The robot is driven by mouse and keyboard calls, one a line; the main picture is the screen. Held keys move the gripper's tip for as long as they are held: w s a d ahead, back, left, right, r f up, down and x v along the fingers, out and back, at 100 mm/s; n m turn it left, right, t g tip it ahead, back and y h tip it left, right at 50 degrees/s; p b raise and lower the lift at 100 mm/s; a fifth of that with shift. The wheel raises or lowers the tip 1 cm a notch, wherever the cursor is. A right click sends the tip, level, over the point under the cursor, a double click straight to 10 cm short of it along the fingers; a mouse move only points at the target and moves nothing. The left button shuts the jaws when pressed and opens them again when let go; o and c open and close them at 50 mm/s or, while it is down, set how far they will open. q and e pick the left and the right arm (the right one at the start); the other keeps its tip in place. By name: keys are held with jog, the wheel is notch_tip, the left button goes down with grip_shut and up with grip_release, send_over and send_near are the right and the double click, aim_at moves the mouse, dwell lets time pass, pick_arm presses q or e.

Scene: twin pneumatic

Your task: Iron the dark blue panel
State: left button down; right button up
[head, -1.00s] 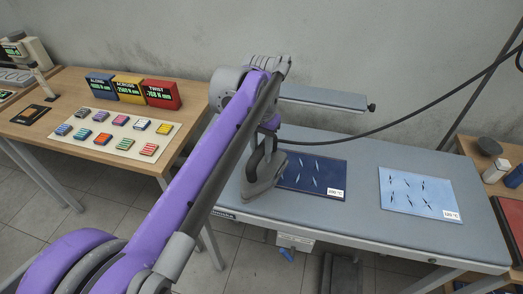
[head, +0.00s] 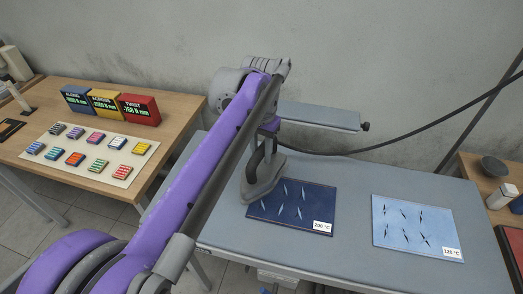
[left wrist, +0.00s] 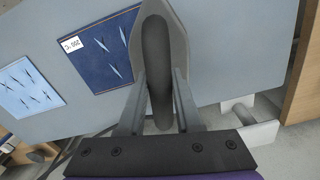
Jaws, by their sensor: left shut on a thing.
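The dark blue panel (head: 293,203) lies flat on the grey ironing table, with several pale creases and a 200 °C label. The iron (head: 262,178) is at the panel's left edge, its grey sole plate near or just over that edge; I cannot tell whether it touches. My left gripper (left wrist: 158,100) is shut on the iron's dark handle, which also shows in the left wrist view (left wrist: 157,60). In the wrist view the dark blue panel (left wrist: 98,45) is beside the iron. My purple left arm hides part of the table. My right gripper is not in view.
A light blue panel (head: 415,228) with a 120 °C label lies to the right on the ironing table (head: 340,255). A narrow raised board (head: 320,116) and a dark hose (head: 400,135) are behind. A wooden table (head: 180,125) with coloured blocks stands at left.

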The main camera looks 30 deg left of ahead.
aim_at(261, 167)
pick_arm(q)
jog(key=shift+f+b, duration=1.75)
jog(key=shift+f, duration=0.75)
jog(key=shift+f+b, duration=0.5)
jog(key=shift+f, duration=0.55)
jog(key=shift+w+d, duration=0.1)
jog(key=shift+d, duration=0.05)
jog(key=shift+w+d+r+p, duration=0.1)
jog(key=shift+w+d+p, duration=0.1)
jog(key=shift+d, duration=0.6)
jog(key=shift+w+d+p, duration=0.15)
jog(key=shift+d, duration=0.6)
jog(key=shift+w+d+p, duration=0.15)
jog(key=shift+w+d, duration=0.1)
jog(key=shift+d, duration=0.85)
jog(key=shift+w+d+p, duration=0.15)
jog(key=shift+w+d, duration=0.05)
jog(key=shift+d, duration=0.85)
jog(key=w+d+p, duration=0.1)
jog(key=w+d, duration=0.1)
jog(key=d, duration=0.5)
jog(key=shift+p, duration=0.3)
jog(key=shift+s+a, duration=0.15)
